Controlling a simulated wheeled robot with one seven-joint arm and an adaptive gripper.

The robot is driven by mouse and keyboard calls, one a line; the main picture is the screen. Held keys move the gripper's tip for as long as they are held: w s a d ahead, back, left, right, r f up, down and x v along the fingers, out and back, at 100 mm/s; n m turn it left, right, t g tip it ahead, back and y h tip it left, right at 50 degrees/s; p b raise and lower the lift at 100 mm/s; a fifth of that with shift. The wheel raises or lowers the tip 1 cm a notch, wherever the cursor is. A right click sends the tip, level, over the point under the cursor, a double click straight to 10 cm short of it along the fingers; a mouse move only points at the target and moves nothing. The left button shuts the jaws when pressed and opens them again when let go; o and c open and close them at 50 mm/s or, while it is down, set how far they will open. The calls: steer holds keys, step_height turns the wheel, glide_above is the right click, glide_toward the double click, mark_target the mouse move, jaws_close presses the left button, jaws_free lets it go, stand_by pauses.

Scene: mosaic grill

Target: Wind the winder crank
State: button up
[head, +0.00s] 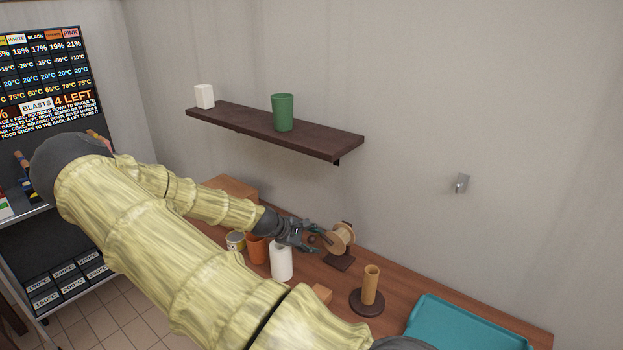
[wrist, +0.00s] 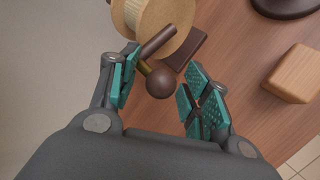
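The winder (head: 342,240) is a pale wooden spool with dark end parts on a dark base, standing on the wooden counter. In the wrist view, the spool (wrist: 133,14) is at the top, partly cut off. Its crank (wrist: 158,43) is a dark brown bar, and a round brown knob (wrist: 160,83) shows near it. My gripper (head: 312,240) is at the winder's left side. In the wrist view, my gripper (wrist: 163,88) has its teal-padded fingers apart, with the knob between them and visible gaps on both sides. Whether the knob joins the bar is hard to tell.
A white bottle (head: 281,262), an orange cup (head: 256,249) and a can (head: 235,241) stand near my gripper. A bamboo cylinder on a dark base (head: 370,287) and a teal tray (head: 470,325) are to the right. A shelf (head: 330,144) hangs above.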

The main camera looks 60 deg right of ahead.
steer(key=shift+w+a, duration=0.1)
steer(key=v, duration=1.2)
steer(key=shift+w, duration=0.1)
